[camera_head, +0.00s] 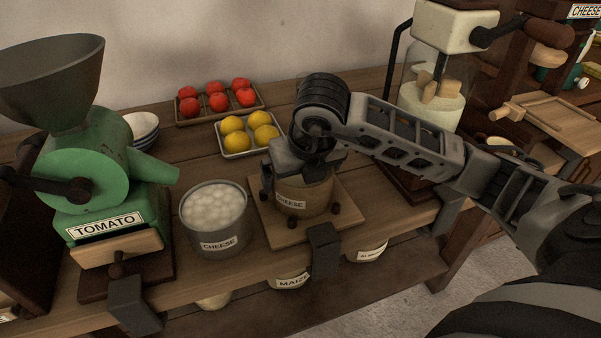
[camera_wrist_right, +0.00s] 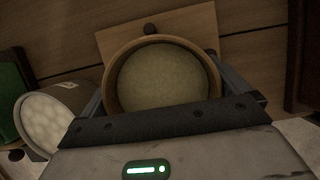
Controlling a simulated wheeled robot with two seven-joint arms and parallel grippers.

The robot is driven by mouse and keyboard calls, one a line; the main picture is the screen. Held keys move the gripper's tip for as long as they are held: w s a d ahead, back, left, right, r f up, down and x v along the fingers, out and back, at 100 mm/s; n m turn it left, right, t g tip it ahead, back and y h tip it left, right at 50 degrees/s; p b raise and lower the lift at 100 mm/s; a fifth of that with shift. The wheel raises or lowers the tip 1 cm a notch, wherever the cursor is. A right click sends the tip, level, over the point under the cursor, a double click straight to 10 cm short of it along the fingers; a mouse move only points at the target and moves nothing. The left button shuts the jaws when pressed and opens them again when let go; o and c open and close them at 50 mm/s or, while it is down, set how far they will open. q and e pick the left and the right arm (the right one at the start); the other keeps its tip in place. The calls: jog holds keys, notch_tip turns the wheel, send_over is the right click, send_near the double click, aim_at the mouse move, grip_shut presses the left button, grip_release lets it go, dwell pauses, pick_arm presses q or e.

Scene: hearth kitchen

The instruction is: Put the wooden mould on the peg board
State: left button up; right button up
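The wooden mould (camera_head: 312,200) is a round, light-brown tub with a CHEESE label, upright at the peg board. In the right wrist view the mould (camera_wrist_right: 112,82) is filled with a pale, greenish-yellow mass. The peg board (camera_head: 266,228) is a square wooden plate with dark round pegs, several showing around the mould's foot. I cannot tell for sure whether the mould's underside touches the board. My right gripper (camera_head: 299,172) comes down over the mould, its fingers on opposite sides and seemingly against its wall. It also shows in the wrist view (camera_wrist_right: 168,98). My left gripper is out of view.
A grey CHEESE pot (camera_head: 219,241) of white balls stands just left of the board. A green TOMATO mill (camera_head: 85,170) is further left. Trays of lemons (camera_head: 236,151) and tomatoes (camera_head: 220,113) lie behind. A glass-jar machine (camera_head: 440,70) stands back right.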

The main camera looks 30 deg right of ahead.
jog(key=shift+r, duration=0.2)
pick_arm(q)
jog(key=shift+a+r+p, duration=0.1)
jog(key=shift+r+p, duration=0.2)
jog(key=shift+p, duration=0.8)
pick_arm(e)
jog(key=v, duration=1.2)
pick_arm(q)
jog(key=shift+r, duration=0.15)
pick_arm(e)
jog(key=shift+s+f, duration=0.15)
jog(key=shift+s, duration=0.05)
